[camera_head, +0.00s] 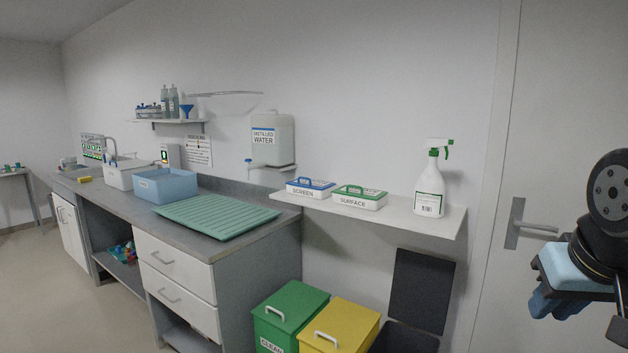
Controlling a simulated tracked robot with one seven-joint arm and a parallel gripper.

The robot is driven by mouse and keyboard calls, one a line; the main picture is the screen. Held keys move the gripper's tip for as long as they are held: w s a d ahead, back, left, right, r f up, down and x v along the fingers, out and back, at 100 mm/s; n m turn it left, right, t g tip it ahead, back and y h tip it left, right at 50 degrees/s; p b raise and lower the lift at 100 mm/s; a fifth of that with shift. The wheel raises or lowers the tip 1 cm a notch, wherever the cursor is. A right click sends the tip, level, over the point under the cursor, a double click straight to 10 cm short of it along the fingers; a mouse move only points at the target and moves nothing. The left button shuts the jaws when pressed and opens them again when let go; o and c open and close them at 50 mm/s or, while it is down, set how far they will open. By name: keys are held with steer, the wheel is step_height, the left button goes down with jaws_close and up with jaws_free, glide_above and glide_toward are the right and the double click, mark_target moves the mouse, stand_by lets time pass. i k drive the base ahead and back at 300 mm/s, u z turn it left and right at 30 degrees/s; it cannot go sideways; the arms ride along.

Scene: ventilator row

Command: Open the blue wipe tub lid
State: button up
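The blue wipe tub (310,188) is a low white box marked SCREEN with a blue lid and a raised blue handle. It stands on the left part of the white wall shelf (438,217), and its lid is shut. My gripper (553,305) is at the right edge, in front of the door and well apart from the tub. Its black and blue parts overlap there, and I cannot tell whether its fingers are open or shut.
A green-lidded SURFACE tub (360,197) stands right beside the blue one. A spray bottle (430,190) stands further right on the shelf. Green (290,305) and yellow (340,325) bins stand below. A counter (235,246) with a green drying mat (215,215) is left.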

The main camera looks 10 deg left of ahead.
mark_target(304, 182)
steer(key=z, duration=0.15)
steer(key=i, duration=0.95)
steer(key=u, duration=0.65)
